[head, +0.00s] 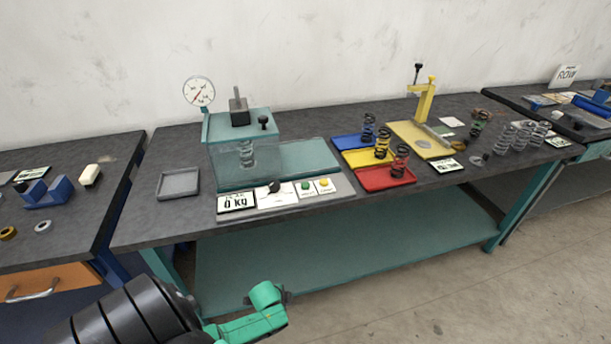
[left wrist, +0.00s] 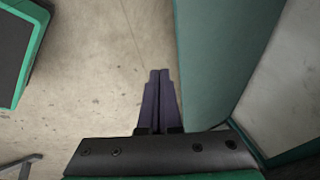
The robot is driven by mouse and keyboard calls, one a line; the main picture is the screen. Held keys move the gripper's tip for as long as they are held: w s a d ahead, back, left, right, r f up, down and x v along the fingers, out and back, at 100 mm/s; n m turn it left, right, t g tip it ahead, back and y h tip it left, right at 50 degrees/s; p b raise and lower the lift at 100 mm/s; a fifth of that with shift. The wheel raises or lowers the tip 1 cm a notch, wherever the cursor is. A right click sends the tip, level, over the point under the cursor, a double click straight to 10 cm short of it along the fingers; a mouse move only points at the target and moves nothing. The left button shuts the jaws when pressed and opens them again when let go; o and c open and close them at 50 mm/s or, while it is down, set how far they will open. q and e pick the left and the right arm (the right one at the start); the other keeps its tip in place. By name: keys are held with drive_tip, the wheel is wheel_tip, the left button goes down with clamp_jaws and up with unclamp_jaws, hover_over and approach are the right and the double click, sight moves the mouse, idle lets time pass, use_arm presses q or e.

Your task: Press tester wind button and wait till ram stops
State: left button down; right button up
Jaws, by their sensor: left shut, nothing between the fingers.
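The spring tester (head: 239,125) stands on the middle bench, a teal frame with a round dial gauge (head: 198,92) at its upper left. A metal spring (head: 246,154) stands inside the frame under the top plate. I cannot read the button labels. My left gripper (left wrist: 160,75) is shut and empty, pointing at the floor in the left wrist view. In the head view my left arm is below the bench front. My right gripper is not in view.
A grey tray (head: 179,184) lies left of the tester. A yellow clamp stand (head: 425,104) stands further right. The teal lower shelf (head: 330,255) is bare.

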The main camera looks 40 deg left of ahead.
use_arm(q)
drive_tip(key=w+r+m+t+p, duration=0.1)
drive_tip(key=w+r, duration=0.4)
drive_tip(key=r, duration=0.6)
drive_tip(key=w+r+m+t+p, duration=0.1)
drive_tip(key=w+r+m+p, duration=0.3)
drive_tip(key=r, duration=0.6)
drive_tip(key=w+r+m+t+h+p, duration=0.1)
drive_tip(key=w+r+m+p, duration=0.2)
drive_tip(key=w+r+m, duration=0.2)
drive_tip(key=shift+w+d+r+m, duration=0.15)
drive_tip(key=shift+w+r, duration=0.35)
drive_tip(key=shift+r, duration=0.6)
drive_tip(key=shift+w+r+m, duration=0.1)
drive_tip(key=shift+w+r, duration=0.4)
drive_tip(key=shift+r, duration=0.6)
drive_tip(key=shift+w+d+r+m, duration=0.15)
drive_tip(key=shift+w+r, duration=0.35)
drive_tip(key=shift+r, duration=0.6)
drive_tip(key=w+a+r+m+t+y+p, duration=0.1)
drive_tip(key=w+a+r+m, duration=0.2)
drive_tip(key=a+r+m, duration=0.3)
drive_tip(key=a+r, duration=0.4)
drive_tip(key=r, duration=0.2)
drive_tip(key=shift+r+p, duration=0.3)
drive_tip(key=shift+p, duration=0.1)
drive_tip(key=shift+w+d+f, duration=0.1)
